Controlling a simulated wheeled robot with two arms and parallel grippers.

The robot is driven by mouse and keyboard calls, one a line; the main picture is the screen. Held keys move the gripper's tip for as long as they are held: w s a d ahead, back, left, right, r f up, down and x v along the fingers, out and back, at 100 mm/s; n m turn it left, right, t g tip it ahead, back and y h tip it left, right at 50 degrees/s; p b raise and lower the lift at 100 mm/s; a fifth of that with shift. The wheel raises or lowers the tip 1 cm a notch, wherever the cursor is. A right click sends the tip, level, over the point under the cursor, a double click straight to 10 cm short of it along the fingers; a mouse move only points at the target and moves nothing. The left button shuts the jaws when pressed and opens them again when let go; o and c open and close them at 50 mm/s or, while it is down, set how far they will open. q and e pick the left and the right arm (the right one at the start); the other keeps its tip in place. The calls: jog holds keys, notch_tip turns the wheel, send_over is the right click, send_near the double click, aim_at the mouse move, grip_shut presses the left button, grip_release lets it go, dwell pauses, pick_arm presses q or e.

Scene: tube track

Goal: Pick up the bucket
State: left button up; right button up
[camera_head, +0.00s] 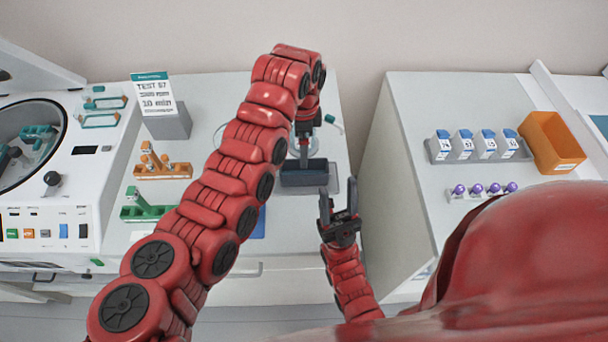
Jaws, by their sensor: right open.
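A centrifuge (75,215) stands at the left. Orange (163,170) and green (146,210) racks and a sign (155,97) are beside my left arm. The right counter holds an orange bin (550,143) and several bottles (464,145). A gap separates the counters.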

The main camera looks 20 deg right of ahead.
pick_arm(q)
send_near(304, 170)
jog(key=shift+s+a+f, duration=0.2)
jog(key=shift+s+a, duration=0.05)
jog(key=shift+s, duration=0.25)
jog(key=shift+s+a+f, duration=0.15)
jog(key=shift+s+a, duration=0.1)
jog(key=shift+s, duration=0.2)
jog(key=shift+s+f, duration=0.15)
jog(key=shift+f, duration=0.3)
notch_tip(304, 170, down, 5)
jog(key=shift+s+d+r+b, duration=0.1)
jog(key=shift+r+b, duration=0.05)
jog(key=shift+b, duration=0.3)
jog(key=shift+r, duration=0.1)
jog(key=c, duration=1.4)
jog(key=shift+c, duration=0.2)
jog(key=shift+d+r, duration=0.1)
